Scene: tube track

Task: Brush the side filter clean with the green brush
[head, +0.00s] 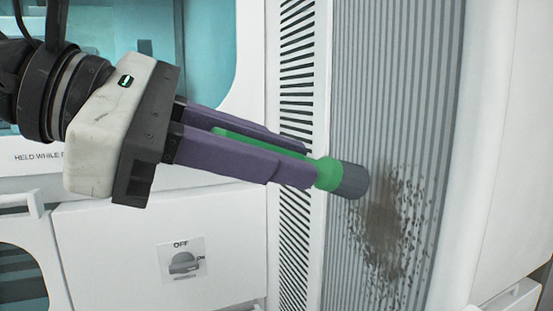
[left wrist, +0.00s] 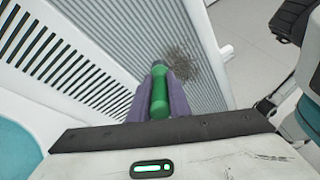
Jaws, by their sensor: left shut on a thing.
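The side filter (head: 387,80) is a grey ribbed panel in a white frame, right of centre in the head view. A dark brown dirt patch (head: 392,228) covers part of its lower half. In the left wrist view the filter (left wrist: 150,30) is at the top and the dirt (left wrist: 182,66) lies just beyond the brush tip. My left gripper (head: 297,170) has purple fingers shut on the green brush (head: 327,173). The brush's grey bristle head (head: 352,180) points at the filter, at the upper left edge of the dirt. I cannot tell whether it touches. My right gripper is not in view.
A white strip with black slanted vents (head: 296,90) runs along the filter's left side. White panels with an OFF switch label (head: 183,261) stand behind my left arm. Pale floor (left wrist: 250,35) shows beyond the filter in the left wrist view.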

